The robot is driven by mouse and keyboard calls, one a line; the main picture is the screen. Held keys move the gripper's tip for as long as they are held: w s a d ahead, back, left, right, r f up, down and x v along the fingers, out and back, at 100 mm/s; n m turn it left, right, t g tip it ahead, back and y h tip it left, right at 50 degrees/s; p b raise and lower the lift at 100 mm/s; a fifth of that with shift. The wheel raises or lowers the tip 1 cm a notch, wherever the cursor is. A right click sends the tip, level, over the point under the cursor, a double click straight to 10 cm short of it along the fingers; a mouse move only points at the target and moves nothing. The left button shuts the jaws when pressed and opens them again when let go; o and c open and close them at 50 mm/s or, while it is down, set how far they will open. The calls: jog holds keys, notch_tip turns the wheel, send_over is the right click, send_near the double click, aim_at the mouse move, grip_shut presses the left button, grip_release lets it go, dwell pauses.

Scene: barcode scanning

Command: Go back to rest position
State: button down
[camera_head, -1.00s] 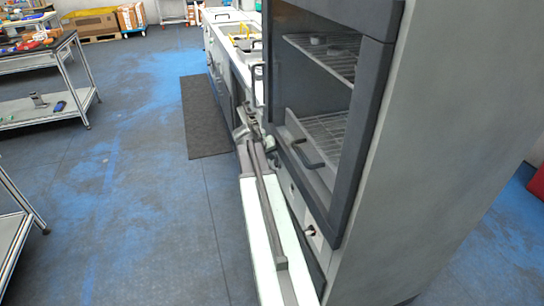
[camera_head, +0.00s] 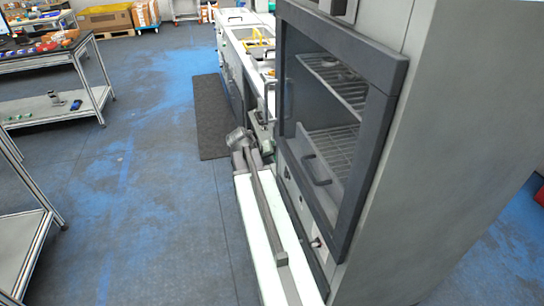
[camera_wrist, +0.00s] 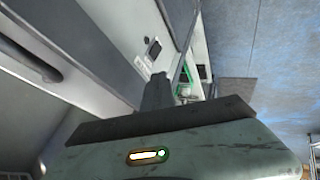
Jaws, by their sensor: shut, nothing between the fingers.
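My gripper (camera_wrist: 158,82) shows in the wrist view as a dark upright shape above a wide grey-green housing with a small lit yellow strip. It is shut and empty, and I see nothing held. In the head view, a grey jointed part (camera_head: 240,140), which looks like part of my arm, stands beside the front of a tall grey cabinet. Its reach towards the cabinet is partly hidden, and I cannot make out the fingertips there.
The grey cabinet (camera_head: 425,150) has a dark-framed opening with wire racks (camera_head: 335,145) on the right. A white counter (camera_head: 240,38) and a dark mat (camera_head: 211,115) lie beyond. Metal shelf tables (camera_head: 50,104) stand at left. The blue-grey floor (camera_head: 140,170) between is clear.

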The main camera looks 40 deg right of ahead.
jog(key=shift+a+r, duration=0.1)
jog(key=shift+r, duration=0.15)
jog(key=w+a+r+n+t+p, duration=0.1)
jog(key=w+a, duration=0.2)
jog(key=a, duration=0.3)
jog(key=w+a+r+n+t+p, duration=0.1)
jog(key=w+a, duration=0.3)
jog(key=a, duration=0.3)
jog(key=a+f+n+y+p, duration=0.1)
jog(key=a+n+y+p, duration=0.2)
jog(key=a, duration=1.8)
jog(key=s+a+f+n+g+y, duration=0.2)
jog(key=s+a+g+y, duration=0.1)
jog(key=s+a, duration=0.5)
jog(key=shift+s+a+y+b, duration=0.15)
jog(key=shift+a+y+b, duration=0.2)
jog(key=shift+a+y, duration=0.5)
